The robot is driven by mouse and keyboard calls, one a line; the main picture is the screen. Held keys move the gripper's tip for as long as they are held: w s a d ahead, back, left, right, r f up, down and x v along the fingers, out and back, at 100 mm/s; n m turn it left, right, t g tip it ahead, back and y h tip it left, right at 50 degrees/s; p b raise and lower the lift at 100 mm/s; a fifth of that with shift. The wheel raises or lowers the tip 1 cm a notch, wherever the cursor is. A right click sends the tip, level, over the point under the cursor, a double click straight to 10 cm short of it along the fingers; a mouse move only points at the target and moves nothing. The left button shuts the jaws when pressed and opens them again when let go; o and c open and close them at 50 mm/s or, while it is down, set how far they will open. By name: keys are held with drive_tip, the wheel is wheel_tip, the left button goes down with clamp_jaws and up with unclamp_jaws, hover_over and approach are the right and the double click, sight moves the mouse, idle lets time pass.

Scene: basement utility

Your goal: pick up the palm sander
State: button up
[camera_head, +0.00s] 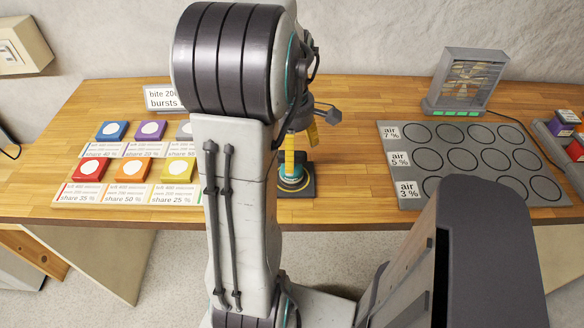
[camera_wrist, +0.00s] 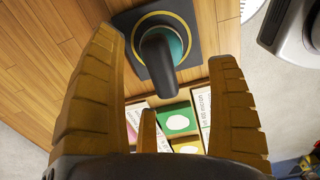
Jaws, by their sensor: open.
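The palm sander (camera_head: 292,179), teal with a dark grip, stands on a dark square pad (camera_head: 308,190) with a yellow ring, near the front edge of the workbench. My arm hides part of it in the head view. In the wrist view the sander (camera_wrist: 160,58) shows from above, its dark grip pointing toward the gripper. My gripper (camera_head: 301,146) is above the sander, with its yellow fingers pointing down. In the wrist view the gripper (camera_wrist: 165,50) is open and empty, with its fingers spread to either side of the sander, and no contact shows.
Coloured abrasive blocks (camera_head: 88,168) on labelled cards lie left of the sander. A grey board with ringed circles (camera_head: 466,158) lies at right, with a fan unit (camera_head: 466,82) behind it. A small sign (camera_head: 161,98) stands at the back. Bare wood lies between sander and board.

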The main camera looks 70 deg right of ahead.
drive_tip(key=shift+s+a+f, duration=0.1)
drive_tip(key=shift+f, duration=2.05)
drive_tip(key=shift+c, duration=0.4)
drive_tip(key=c, duration=1.3)
